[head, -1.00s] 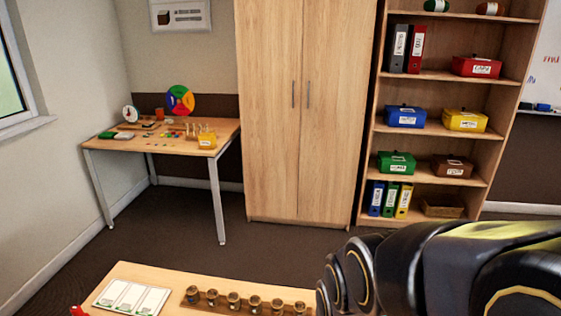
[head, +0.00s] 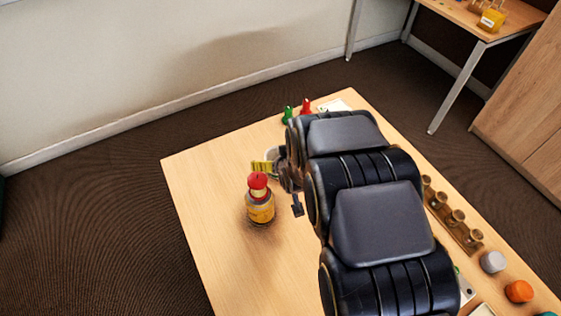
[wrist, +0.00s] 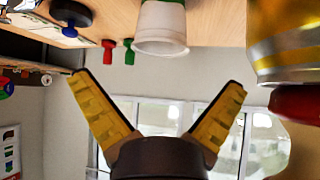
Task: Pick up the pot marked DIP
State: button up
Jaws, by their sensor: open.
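A white pot (wrist: 162,27) with a green band shows at the top middle of the wrist view, beyond my open fingers. In the head view the white pot (head: 272,153) is mostly hidden behind my gripper (head: 276,188). A yellow jar (head: 260,208) with a red top stands on the table to the left of my gripper. The jar also shows at the right of the wrist view (wrist: 290,45). I can read no DIP mark on either one. My gripper (wrist: 160,84) is open, with nothing between its fingers.
Red (head: 306,106) and green (head: 288,114) pegs stand near the table's far edge. A wooden rack of small pots (head: 452,216), a grey pot (head: 493,261) and an orange pot (head: 518,291) are to the right. The table's left part (head: 205,190) is clear.

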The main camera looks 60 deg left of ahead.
aim_at(277, 155)
jog(key=shift+x, duration=3.45)
jog(key=shift+d, duration=0.1)
jog(key=c, duration=0.7)
